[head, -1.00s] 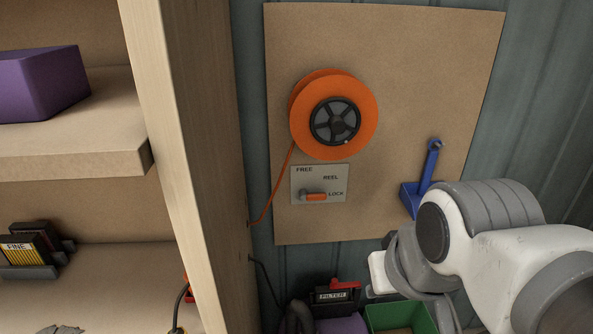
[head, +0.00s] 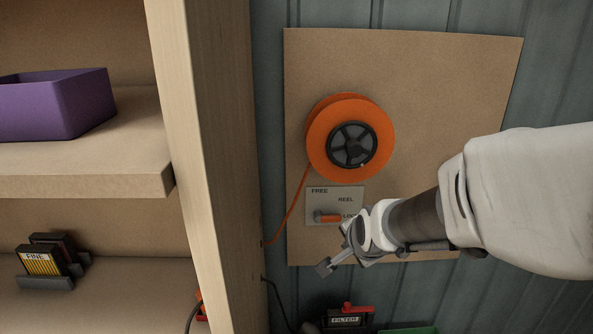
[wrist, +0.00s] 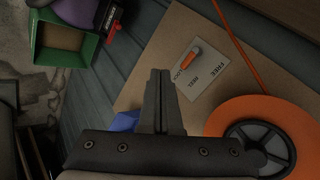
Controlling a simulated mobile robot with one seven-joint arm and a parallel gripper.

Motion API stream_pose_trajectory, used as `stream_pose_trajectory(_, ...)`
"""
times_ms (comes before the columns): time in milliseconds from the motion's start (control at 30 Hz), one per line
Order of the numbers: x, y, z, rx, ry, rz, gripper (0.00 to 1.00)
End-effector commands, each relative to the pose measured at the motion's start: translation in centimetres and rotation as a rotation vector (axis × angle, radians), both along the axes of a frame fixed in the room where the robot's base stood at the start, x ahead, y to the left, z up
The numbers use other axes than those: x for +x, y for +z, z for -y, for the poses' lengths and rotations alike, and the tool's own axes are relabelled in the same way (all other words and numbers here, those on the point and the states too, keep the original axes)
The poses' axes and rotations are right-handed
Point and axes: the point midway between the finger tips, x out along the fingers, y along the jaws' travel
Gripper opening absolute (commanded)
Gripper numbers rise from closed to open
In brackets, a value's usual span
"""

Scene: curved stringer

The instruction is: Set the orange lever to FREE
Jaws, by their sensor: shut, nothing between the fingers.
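The orange lever (head: 328,217) sits on a grey label plate (head: 351,194) marked FREE, REEL and LOCK. Its handle points right, at LOCK. The last of the LOCK lettering is hidden by my wrist in the head view. In the wrist view the lever (wrist: 189,56) and plate (wrist: 211,82) lie beyond and to the right of my fingertips. My gripper (head: 325,267) is shut and empty, below the lever in the head view and apart from it. Its closed fingers also show in the wrist view (wrist: 159,75).
The orange reel (head: 350,140) is above the plate, with its cord (head: 287,213) running down left. A wooden shelf unit (head: 215,150) stands left of the board (head: 440,90). A FILTER box (head: 346,319) and green bin (wrist: 62,42) are below.

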Motion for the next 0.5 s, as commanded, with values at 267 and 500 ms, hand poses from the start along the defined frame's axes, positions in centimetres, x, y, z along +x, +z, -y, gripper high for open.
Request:
stream_pose_trajectory(267, 7.2, -6.0, -0.6, 0.503, -0.386, 0.102, 0.0)
stream_pose_trajectory(500, 11.5, -10.5, -0.5, 1.023, -0.734, 0.18, 0.0)
